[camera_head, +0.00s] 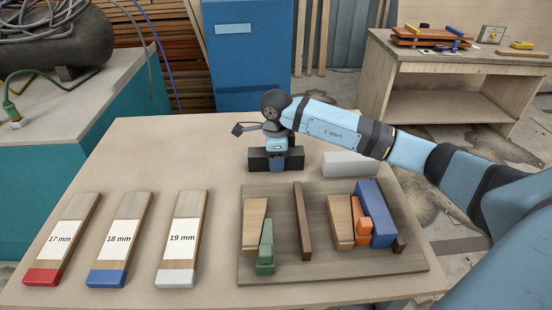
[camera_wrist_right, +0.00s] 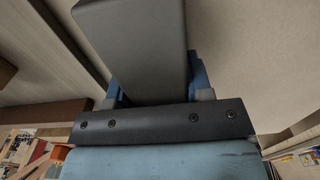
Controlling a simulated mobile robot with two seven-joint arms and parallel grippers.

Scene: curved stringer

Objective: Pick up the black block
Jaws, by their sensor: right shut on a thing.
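The black block (camera_head: 260,160) is a dark rectangular bar near the back edge of the table in the head view. My right gripper (camera_head: 277,164) points down on it from above, its fingers around the middle of the block. In the right wrist view, a dark grey block (camera_wrist_right: 135,45) sits between the blue fingers of my right gripper (camera_wrist_right: 155,80). The gripper is shut on it. I cannot tell whether the block is clear of the table. My left gripper is not in view.
A light grey block (camera_head: 350,164) lies just right of the black block. A wooden board (camera_head: 280,275) in front bears several coloured and wooden pieces. Three labelled gauge strips (camera_head: 74,225) lie at the left. The table (camera_head: 160,145) is clear at back left.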

